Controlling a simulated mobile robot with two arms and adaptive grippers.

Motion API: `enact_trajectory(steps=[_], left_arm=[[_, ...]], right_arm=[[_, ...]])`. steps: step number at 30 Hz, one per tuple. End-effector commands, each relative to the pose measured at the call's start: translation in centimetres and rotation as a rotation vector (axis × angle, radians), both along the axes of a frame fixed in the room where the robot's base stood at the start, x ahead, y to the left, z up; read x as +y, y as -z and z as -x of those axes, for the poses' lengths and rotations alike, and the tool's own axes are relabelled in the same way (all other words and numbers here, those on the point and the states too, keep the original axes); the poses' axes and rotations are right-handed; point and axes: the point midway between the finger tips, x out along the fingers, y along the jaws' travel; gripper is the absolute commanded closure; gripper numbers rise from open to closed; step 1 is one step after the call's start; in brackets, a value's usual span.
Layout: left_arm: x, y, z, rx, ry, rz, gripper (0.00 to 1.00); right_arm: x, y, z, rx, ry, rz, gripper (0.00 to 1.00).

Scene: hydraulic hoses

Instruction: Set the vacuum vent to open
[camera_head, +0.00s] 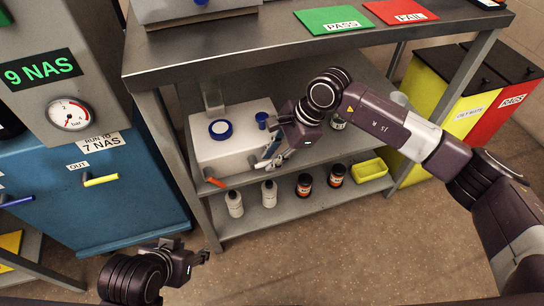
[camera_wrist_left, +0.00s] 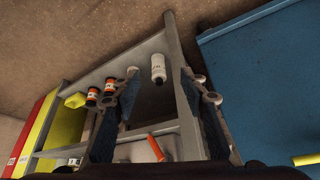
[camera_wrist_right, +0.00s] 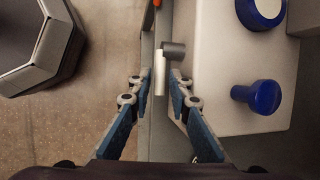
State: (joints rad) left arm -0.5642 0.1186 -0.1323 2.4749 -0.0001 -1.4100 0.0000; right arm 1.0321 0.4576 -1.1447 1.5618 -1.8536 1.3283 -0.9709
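A white box-shaped unit (camera_head: 230,151) stands on the shelf under the bench, with a blue round cap (camera_head: 220,129) and a blue knob (camera_head: 262,119) on top. A small white lever on a grey barrel (camera_wrist_right: 160,75) sticks out at its edge in the right wrist view; no vent label is readable. An orange lever (camera_head: 215,182) shows near the front left corner. My right gripper (camera_head: 270,162) is open at the unit's front, its fingertips on either side of the white lever, contact unclear. My left gripper (camera_head: 200,257) is open and empty, low in front of the shelves.
Two white bottles (camera_head: 235,204), two dark jars (camera_head: 304,184) and a yellow tray (camera_head: 369,169) stand on the lower shelf. The blue cabinet (camera_head: 90,200) with a yellow OUT handle (camera_head: 101,180) is at left. Yellow and red bins (camera_head: 450,105) stand at right. The front floor is clear.

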Motion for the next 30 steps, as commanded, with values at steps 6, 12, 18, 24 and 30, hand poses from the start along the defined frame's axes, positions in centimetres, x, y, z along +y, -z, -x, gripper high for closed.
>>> enact_trajectory(steps=[6, 12, 18, 24, 30], left_arm=[[0.0, 0.0, 0.0, 0.001, 0.0, 0.0, 0.6], [0.0, 0.0, 0.0, 0.001, 0.0, 0.0, 0.6], [-0.1, -0.1, -0.6, -0.028, 0.001, 0.005, 0.6], [-1.3, -1.5, -4.0, -0.173, 0.015, 0.038, 0.6], [-2.9, -4.8, -8.6, -0.405, 0.031, 0.088, 0.6]], right_arm=[[0.0, 0.0, 0.0, 0.0, 0.001, 0.0, 0.97], [0.0, 0.0, 0.0, 0.001, 0.001, -0.001, 1.0], [-0.1, 0.1, 0.0, 0.004, 0.001, -0.009, 1.0], [-0.2, 0.5, 0.0, 0.017, 0.002, -0.041, 1.0], [-0.3, 0.9, 0.0, 0.036, 0.002, -0.095, 1.0]])
